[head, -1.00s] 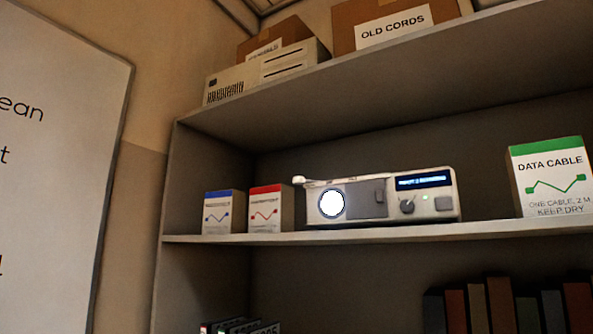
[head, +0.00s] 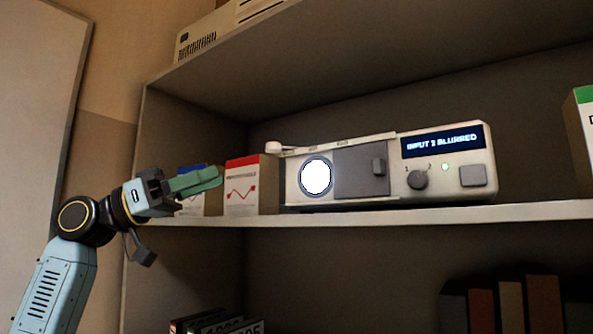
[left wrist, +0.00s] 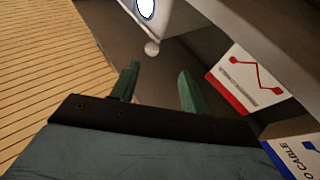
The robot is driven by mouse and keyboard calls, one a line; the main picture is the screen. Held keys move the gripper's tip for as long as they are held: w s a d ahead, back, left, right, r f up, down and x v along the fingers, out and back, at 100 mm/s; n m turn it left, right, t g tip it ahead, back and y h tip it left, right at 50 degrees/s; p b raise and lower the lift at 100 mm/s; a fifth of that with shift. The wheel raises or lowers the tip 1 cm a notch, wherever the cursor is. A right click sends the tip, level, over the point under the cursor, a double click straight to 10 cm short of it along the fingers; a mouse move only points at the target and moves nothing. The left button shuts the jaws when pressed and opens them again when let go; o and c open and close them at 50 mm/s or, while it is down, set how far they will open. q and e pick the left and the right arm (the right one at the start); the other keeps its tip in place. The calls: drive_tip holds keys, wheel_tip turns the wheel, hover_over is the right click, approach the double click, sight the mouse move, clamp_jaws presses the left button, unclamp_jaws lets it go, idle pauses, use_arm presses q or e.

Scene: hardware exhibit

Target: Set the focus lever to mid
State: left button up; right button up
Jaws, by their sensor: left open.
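A white projector (head: 300,191) stands on the middle shelf in the head view, with a bright round lens and a display reading "INPUT 2 BLURRED". The focus lever (head: 275,147), with a pale round knob, is at the far left end of the marked strip along its top front edge. The strip's labels are too small to read. My left gripper (head: 212,178) is open and empty, with green fingers, in front of the small boxes and left of the lever. In the left wrist view the lever's knob (left wrist: 152,48) shows just beyond the open fingers (left wrist: 158,70), apart from them.
A red-topped box (head: 240,192) stands just left of the projector; a blue-topped box (head: 212,203) is partly hidden by my left gripper. The shelf edge (head: 400,216) runs below. A green-topped box (head: 583,125) is at the right. The upper shelf (head: 330,60) hangs above.

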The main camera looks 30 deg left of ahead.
sight(267, 143)
use_arm(q)
drive_tip(key=p+x, duration=0.1)
drive_tip(key=x, duration=0.2)
drive_tip(key=s+r+p+x, duration=0.1)
drive_tip(key=p+x, duration=0.1)
drive_tip(key=x, duration=0.2)
drive_tip(key=p+x, duration=0.2)
drive_tip(key=x, duration=0.2)
drive_tip(key=shift+s+d+r, duration=0.15)
drive_tip(key=shift+d+r, duration=0.2)
drive_tip(key=shift+d, duration=0.1)
drive_tip(key=shift+w+d+p, duration=0.3)
drive_tip(key=shift+w, duration=0.1)
drive_tip(key=shift+c, duration=0.9)
clamp_jaws()
use_arm(e)
drive_tip(key=s+r, duration=0.3)
drive_tip(key=r, duration=0.2)
drive_tip(key=shift+s+r, duration=0.15)
drive_tip(key=shift+r, duration=0.1)
